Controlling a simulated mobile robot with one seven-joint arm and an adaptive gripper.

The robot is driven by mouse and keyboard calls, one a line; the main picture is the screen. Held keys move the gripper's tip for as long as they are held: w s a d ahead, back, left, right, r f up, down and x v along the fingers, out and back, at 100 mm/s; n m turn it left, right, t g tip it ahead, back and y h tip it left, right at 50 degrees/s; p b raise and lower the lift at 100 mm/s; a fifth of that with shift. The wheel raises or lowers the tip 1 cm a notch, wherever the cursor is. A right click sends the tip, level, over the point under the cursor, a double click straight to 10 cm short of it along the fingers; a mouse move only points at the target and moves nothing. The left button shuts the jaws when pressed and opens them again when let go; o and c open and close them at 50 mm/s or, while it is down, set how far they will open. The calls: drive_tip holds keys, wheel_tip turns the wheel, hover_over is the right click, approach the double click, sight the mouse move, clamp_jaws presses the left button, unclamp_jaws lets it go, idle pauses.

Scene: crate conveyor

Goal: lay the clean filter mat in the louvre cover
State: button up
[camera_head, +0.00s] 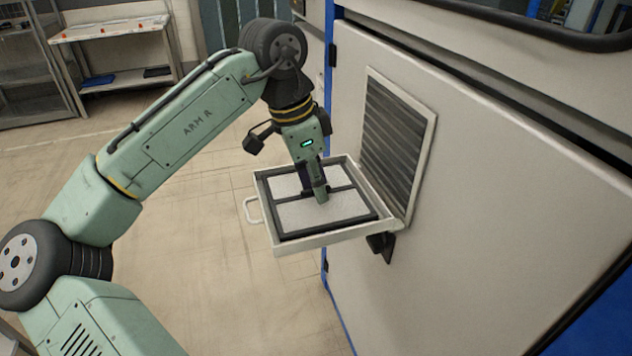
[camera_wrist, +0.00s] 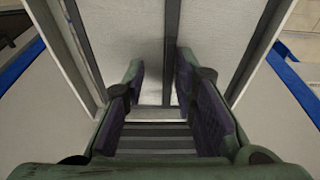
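The louvre cover (camera_head: 292,243) is a shallow pale tray with a handle, folded down from the cabinet door and standing out roughly level. A white filter mat (camera_head: 340,210) lies inside it, with a dark border and dark cross bars over it. The white surface also fills the upper middle of the wrist view (camera_wrist: 120,30). My gripper (camera_head: 316,194) points down over the middle of the mat, fingertips at or close to its surface. In the wrist view its two fingers (camera_wrist: 161,80) stand apart, with a dark bar between them. Their exact contact with the mat is hidden.
A louvred opening (camera_head: 392,140) in the cabinet door (camera_head: 480,230) stands right behind the cover. A dark bracket (camera_head: 381,246) sits below it. A bench (camera_head: 115,45) and metal shelves stand at the back left. The floor left of the cover is clear.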

sight(301, 200)
drive_tip(key=v, duration=1.2)
drive_tip(key=shift+p, duration=0.35)
drive_tip(key=shift+w+d, duration=0.1)
